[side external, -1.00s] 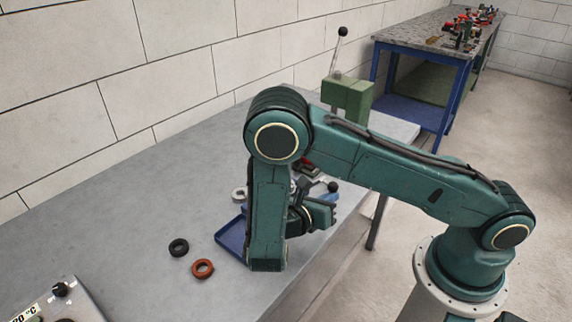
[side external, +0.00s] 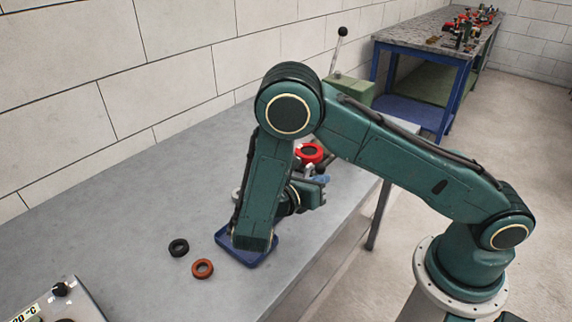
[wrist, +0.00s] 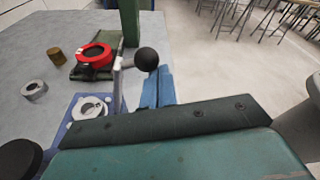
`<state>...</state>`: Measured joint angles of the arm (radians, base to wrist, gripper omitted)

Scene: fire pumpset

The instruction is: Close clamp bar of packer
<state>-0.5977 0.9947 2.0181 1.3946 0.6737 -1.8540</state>
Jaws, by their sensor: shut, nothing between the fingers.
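A silver bar with a black ball knob (wrist: 147,60) stands up beside a blue base (wrist: 70,128) with a pale metal ring (wrist: 88,108) in the wrist view; this looks like the packer and its clamp bar. The bar appears raised rather than lying over the ring. In the side view my forearm hides most of the packer. My gripper (side external: 313,194) is shut and empty, partly hidden behind my forearm, close to the packer. Its fingertips are not clear, and I cannot tell whether it touches the bar. A blue part (wrist: 158,88) lies just beyond the knob.
A red ring (side external: 310,153) lies behind the packer. A blue tray (side external: 262,257), a black ring (side external: 178,247) and an orange ring (side external: 202,268) are on the grey bench. A green block (side external: 352,89) with a lever stands farther back.

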